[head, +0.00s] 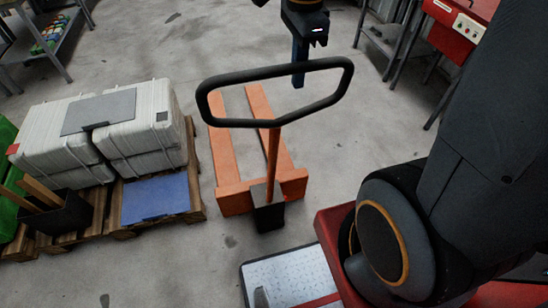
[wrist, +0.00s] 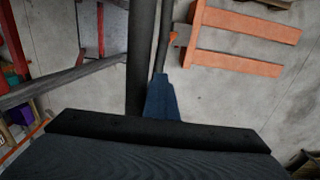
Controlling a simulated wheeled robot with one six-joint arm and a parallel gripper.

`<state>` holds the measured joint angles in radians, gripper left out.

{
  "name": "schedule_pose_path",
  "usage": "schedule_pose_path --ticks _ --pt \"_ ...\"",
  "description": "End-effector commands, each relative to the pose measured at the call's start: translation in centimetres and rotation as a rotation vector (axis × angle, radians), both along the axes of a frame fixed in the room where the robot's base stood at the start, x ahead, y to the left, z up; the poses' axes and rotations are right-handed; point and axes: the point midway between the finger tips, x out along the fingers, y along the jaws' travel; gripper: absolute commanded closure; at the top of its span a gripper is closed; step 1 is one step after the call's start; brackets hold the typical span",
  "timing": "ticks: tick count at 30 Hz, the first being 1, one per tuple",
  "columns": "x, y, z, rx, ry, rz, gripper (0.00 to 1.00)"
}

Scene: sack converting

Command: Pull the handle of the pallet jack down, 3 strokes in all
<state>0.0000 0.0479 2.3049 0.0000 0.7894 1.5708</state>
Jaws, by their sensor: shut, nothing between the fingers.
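The orange pallet jack (head: 230,165) stands on the floor with its two forks pointing away. Its black loop handle (head: 214,86) rises on an orange shaft (head: 272,155) towards the camera. My gripper (head: 299,80) is at the loop's far side, its blue fingers shut and pointing down, crossing the loop's far bar in the head view. I cannot tell whether they touch it. In the wrist view the shut fingers (wrist: 161,80) lie beside the dark handle bar (wrist: 141,50), with the orange forks (wrist: 240,45) at the upper right. Nothing is held.
Pallets with white sacks (head: 140,118) and a blue sheet (head: 155,198) stand left of the jack. A red machine (head: 465,20) is at the upper right, and a shelf (head: 62,42) at the upper left. A light plate (head: 290,278) lies in front. Floor behind the forks is clear.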

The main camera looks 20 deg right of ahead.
Motion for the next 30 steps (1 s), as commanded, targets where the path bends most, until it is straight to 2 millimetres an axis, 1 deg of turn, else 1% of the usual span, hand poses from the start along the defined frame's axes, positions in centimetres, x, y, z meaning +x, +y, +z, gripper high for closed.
schedule_pose_path --ticks 9,14,18,25,30 --pt "4.4 0.0 0.6 0.0 0.002 0.0 1.0" --pt "6.1 0.0 0.9 0.0 0.001 0.0 1.0" --pt "6.5 0.0 0.9 0.0 0.001 0.0 1.0" --pt "6.5 0.0 1.0 0.0 0.0 0.0 1.0" --pt "6.5 0.0 2.3 0.0 -0.001 0.0 1.0"
